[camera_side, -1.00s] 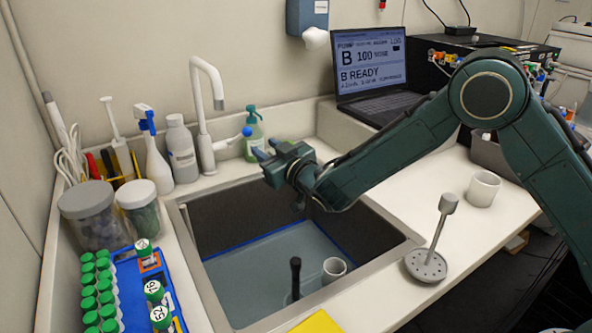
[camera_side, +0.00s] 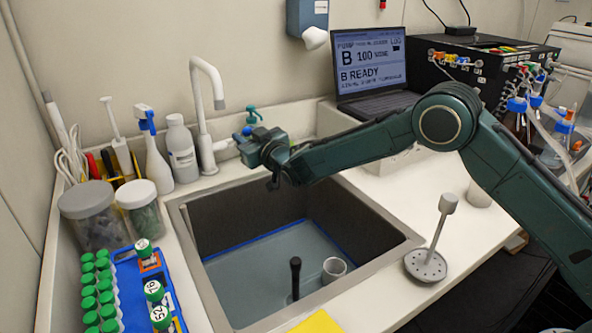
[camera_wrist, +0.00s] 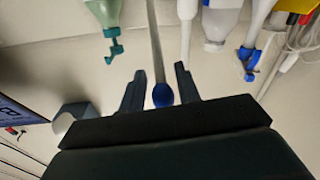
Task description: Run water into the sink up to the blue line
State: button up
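The sink (camera_side: 215,287) holds greyish-blue water (camera_side: 250,280). The blue line (camera_side: 255,240) runs along its inner walls right above the water; I cannot tell the exact gap. The white tap (camera_side: 207,120) stands behind the sink. No stream shows under its spout. The tap's lever ends in a blue knob (camera_side: 247,131), which also shows in the wrist view (camera_wrist: 162,95). My gripper (camera_side: 246,140) is at the lever. In the wrist view my gripper (camera_wrist: 160,73) is open, with the knob between its fingers and a gap at each side.
A dark upright rod (camera_side: 295,275) and a white cup (camera_side: 334,268) stand in the sink. A green pump bottle (camera_side: 253,114) is close behind my gripper. White bottles (camera_side: 181,150) stand left of the tap. The laptop (camera_side: 375,75) is at the back right.

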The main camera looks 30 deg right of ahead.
jog(key=shift+w, duration=0.65)
jog(key=shift+a, duration=0.1)
grip_shut()
jog(key=shift+f, duration=0.1)
jog(key=f+t, duration=0.1)
jog(key=s+f+t, duration=0.1)
jog(key=f, duration=0.1)
jog(key=s+f+t, duration=0.1)
jog(key=f, duration=0.1)
jog(key=shift+s+f+t, duration=0.1)
jog(key=shift+t, duration=0.3)
